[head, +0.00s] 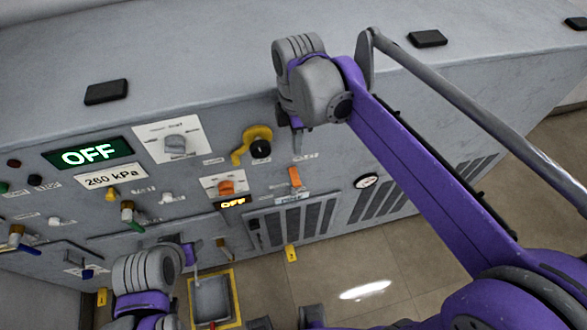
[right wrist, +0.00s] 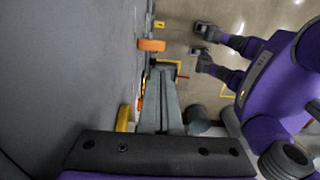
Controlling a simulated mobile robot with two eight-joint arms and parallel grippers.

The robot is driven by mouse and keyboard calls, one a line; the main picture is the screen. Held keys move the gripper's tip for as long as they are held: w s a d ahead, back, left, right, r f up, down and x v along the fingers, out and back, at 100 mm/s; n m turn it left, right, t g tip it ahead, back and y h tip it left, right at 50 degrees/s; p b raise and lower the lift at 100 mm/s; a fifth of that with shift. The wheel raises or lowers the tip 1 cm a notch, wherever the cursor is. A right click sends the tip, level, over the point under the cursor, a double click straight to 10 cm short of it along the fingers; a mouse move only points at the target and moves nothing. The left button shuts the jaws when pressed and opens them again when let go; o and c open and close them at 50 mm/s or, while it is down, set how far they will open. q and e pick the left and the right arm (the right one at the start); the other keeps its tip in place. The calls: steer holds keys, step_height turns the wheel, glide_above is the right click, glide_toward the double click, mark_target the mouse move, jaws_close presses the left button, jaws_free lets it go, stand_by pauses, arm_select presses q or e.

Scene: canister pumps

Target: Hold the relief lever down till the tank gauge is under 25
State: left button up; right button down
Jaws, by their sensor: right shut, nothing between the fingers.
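A grey panel carries a white readout (head: 110,175) showing 260 kPa and a small round dial (head: 367,181) whose needle is too small to read. I cannot read which one is labelled as the tank gauge. An orange lever (head: 295,177) sticks out of the panel; it also shows in the right wrist view (right wrist: 151,45). Its label is unreadable. My right gripper (head: 298,152) is shut and empty, just above the orange lever, with a small gap visible in the wrist view. My left gripper (head: 190,256) is low at the panel's left; its fingers are unclear.
A yellow handle with a black hub (head: 252,146) is left of my right gripper. A green OFF display (head: 88,154), a grey knob (head: 175,144) and an orange knob (head: 226,187) are farther left. A yellow-edged floor plate (head: 235,295) lies below. Floor at the right is clear.

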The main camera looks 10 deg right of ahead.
mark_target(297, 185)
steer(key=shift+s, duration=0.15)
step_height(297, 185, down, 14)
steer(key=shift+f+b, duration=0.1)
steer(key=shift+b, duration=0.25)
arm_select(q)
steer(key=shift+s+f, duration=0.2)
steer(key=shift+f, duration=0.25)
steer(key=shift+f, duration=0.1)
arm_select(e)
steer(key=shift+s+f+t+b, duration=0.3)
steer(key=shift+f+t, duration=0.2)
steer(key=shift+t, duration=0.4)
steer(key=shift+s+f+t+b, duration=0.3)
steer(key=shift+f+t+b, duration=0.35)
steer(key=shift+t, duration=0.55)
arm_select(q)
steer(key=shift+s+f, duration=0.2)
steer(key=shift+f, duration=0.3)
steer(key=shift+s+f, duration=0.2)
steer(key=shift+f, duration=0.3)
arm_select(e)
steer(key=shift+w, duration=0.1)
stand_by(3.1)
